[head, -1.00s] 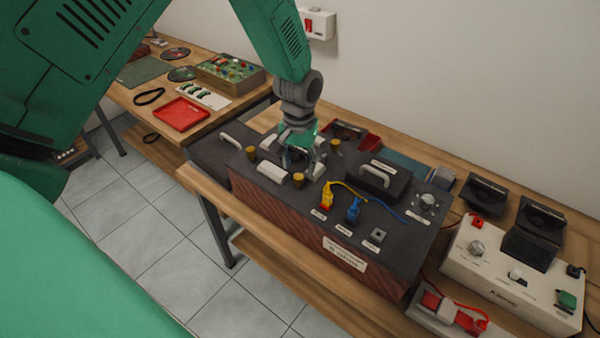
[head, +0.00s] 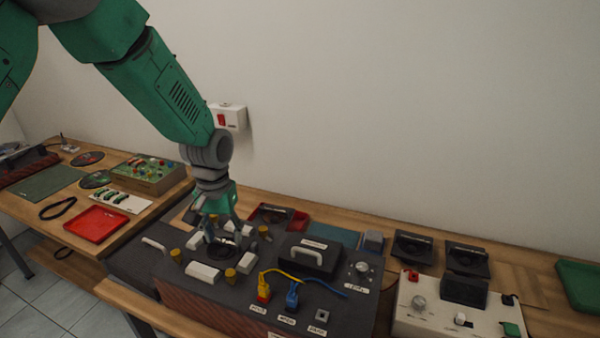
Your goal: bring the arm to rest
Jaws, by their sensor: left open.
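My left arm is green with grey joints and comes in from the upper left in the head view. Its gripper (head: 222,226) points down over the left part of a dark-topped box (head: 335,288) on the bench. The gripper is open, with its fingers spread around a dark round area between white blocks and brass-coloured posts. Whether the fingertips touch the box top cannot be told. My right gripper is not in view.
A black handled lid (head: 308,257), yellow plug (head: 264,291) and blue plug (head: 292,297) are on the box. A white control unit (head: 450,312) stands to the right. A red tray (head: 97,223) lies on the left table. A red-switch wall box (head: 228,117) is behind the arm.

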